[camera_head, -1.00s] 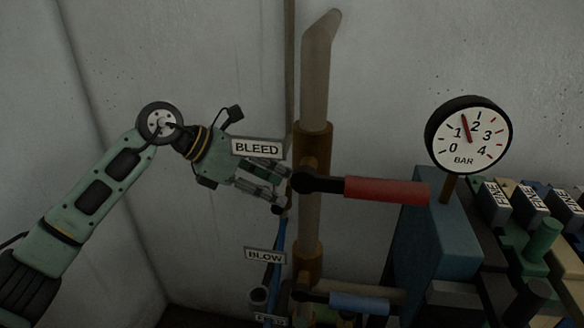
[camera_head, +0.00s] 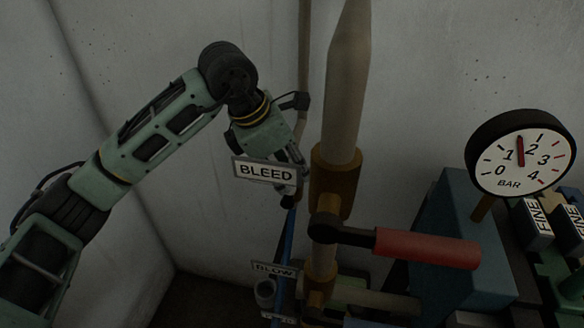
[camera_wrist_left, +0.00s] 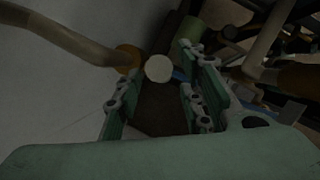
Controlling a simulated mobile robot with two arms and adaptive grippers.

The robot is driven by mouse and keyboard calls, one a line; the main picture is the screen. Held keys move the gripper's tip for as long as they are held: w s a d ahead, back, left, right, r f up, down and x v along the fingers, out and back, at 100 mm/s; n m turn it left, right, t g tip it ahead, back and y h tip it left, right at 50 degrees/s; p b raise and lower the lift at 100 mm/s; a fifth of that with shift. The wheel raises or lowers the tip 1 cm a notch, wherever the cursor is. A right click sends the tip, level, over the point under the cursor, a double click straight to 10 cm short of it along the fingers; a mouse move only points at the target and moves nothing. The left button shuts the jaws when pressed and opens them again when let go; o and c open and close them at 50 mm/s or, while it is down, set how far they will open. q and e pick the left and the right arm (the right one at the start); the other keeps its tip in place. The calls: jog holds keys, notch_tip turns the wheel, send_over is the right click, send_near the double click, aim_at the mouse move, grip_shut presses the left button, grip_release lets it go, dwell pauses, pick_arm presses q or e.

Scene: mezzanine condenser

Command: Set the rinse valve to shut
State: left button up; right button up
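No label reading RINSE can be made out. A red-handled lever (camera_head: 425,247) sticks out to the right from a brass valve body (camera_head: 334,185) on the vertical pipe. Nothing is seen held. My right gripper is not in view.
A blue box (camera_head: 447,240) and FINE-labelled blocks (camera_head: 538,223) stand at right. Bare wall is at left.

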pick_arm(q)
jog(key=shift+x, duration=1.3)
jog(key=shift+r, duration=0.1)
grip_shut()
